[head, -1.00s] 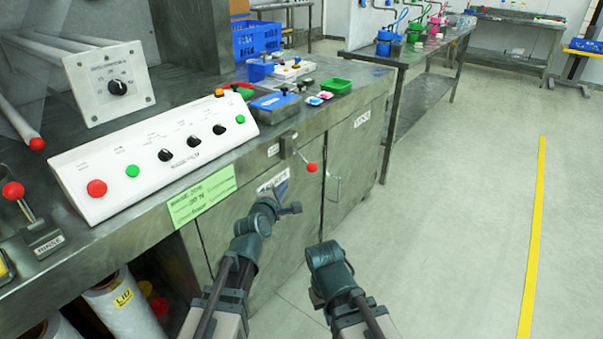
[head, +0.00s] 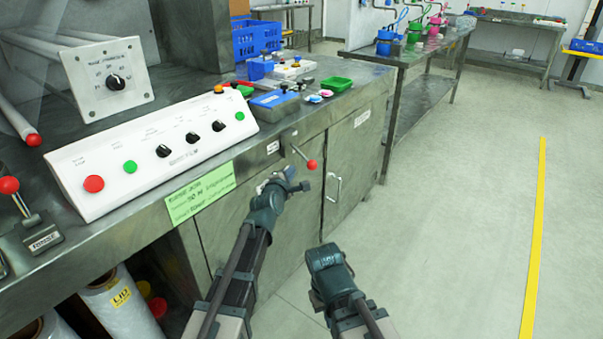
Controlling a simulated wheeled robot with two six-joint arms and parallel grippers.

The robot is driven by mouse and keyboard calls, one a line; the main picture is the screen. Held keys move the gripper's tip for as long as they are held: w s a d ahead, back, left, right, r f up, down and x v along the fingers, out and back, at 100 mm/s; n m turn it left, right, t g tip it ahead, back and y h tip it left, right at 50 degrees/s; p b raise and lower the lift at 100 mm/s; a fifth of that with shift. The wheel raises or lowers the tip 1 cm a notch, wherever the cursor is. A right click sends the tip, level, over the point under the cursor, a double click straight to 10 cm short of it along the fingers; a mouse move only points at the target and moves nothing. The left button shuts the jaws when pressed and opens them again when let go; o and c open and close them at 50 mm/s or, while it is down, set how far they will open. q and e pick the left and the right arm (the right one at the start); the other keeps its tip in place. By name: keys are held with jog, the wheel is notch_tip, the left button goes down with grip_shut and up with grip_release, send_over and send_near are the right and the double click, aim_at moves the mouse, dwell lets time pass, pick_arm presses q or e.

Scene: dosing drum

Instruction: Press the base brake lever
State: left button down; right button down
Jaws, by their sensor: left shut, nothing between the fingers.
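A lever with a red ball knob (head: 312,164) sticks out from the front of the steel bench, its thin rod sloping down to the right.
A white sloped control panel (head: 155,158) with buttons and knobs stands on the bench (head: 110,233). Another red-knobbed lever (head: 9,186) is at the far left. A door handle (head: 334,188) protrudes right of the left gripper. Open floor (head: 450,220) lies to the right.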

aim_at(303, 156)
pick_arm(q)
jog(key=shift+s+d+r+p, duration=0.15)
jog(key=shift+d+r+p, duration=0.15)
jog(key=shift+d, duration=0.25)
jog(key=shift+s+d+r+p, duration=0.25)
jog(key=shift+d+p, duration=0.1)
jog(key=shift+d, duration=0.25)
jog(key=shift+s+d+r+p, duration=0.1)
jog(key=shift+d+r+p, duration=0.2)
jog(key=shift+d, duration=0.25)
jog(key=shift+s+d+r+n+p, duration=0.1)
jog(key=shift+d+r+n+p, duration=0.15)
jog(key=shift+p, duration=0.35)
